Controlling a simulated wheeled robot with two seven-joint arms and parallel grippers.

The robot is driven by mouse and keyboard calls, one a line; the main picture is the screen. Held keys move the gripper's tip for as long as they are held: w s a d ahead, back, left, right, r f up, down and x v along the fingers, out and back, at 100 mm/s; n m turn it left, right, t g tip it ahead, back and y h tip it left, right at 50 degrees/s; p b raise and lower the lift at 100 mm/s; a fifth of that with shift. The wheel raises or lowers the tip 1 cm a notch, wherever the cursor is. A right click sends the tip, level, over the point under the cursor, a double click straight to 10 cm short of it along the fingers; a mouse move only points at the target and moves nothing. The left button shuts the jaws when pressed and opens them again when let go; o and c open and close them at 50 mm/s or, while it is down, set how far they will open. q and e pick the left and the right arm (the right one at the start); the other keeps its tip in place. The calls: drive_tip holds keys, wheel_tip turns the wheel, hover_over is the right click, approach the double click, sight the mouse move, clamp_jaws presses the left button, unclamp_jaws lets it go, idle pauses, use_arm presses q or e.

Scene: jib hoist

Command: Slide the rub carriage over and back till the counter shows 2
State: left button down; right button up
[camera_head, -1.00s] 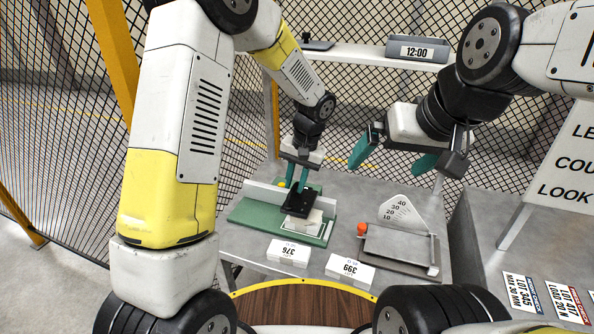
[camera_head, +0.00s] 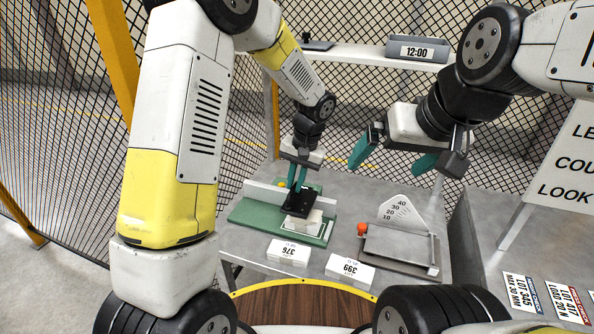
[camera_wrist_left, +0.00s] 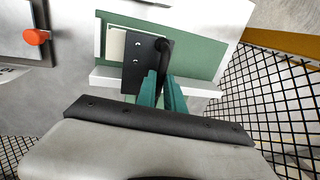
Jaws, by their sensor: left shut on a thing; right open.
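The rub carriage (camera_head: 297,203) is a black plate on the green rub tester base (camera_head: 250,214), with a pale block under its front part. It also shows in the left wrist view as a dark plate with small screws (camera_wrist_left: 139,60). My left gripper (camera_head: 296,184) is shut on the carriage's upright black handle (camera_wrist_left: 164,56), its green fingers either side. A white panel with a dark outline lies near the base's right end. I cannot make out a counter reading. My right gripper (camera_head: 393,160) is open and empty, in the air above the bench.
A grey device with a dial scale (camera_head: 398,212) and an orange knob (camera_head: 362,229) stands right of the green base. Labels 376 (camera_head: 289,252) and 399 (camera_head: 350,267) lie in front. A shelf carries a 12:00 clock (camera_head: 417,50).

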idle(0.6)
use_arm(q)
drive_tip(key=w+a, duration=0.2)
drive_tip(key=a, duration=0.5)
drive_tip(key=w+a, duration=0.2)
drive_tip(key=a, duration=0.5)
drive_tip(key=shift+w+a, duration=0.4)
drive_tip(key=shift+r, duration=0.1)
drive_tip(key=c, duration=1.5)
unclamp_jaws()
drive_tip(key=shift+a, duration=0.1)
drive_tip(key=shift+o, duration=0.2)
wheel_tip(320, 180, up, 8)
drive_tip(key=d, duration=0.1)
drive_tip(key=shift+s+d+f, duration=0.2)
drive_tip(key=shift+s+d, duration=0.05)
drive_tip(key=shift+d, duration=0.05)
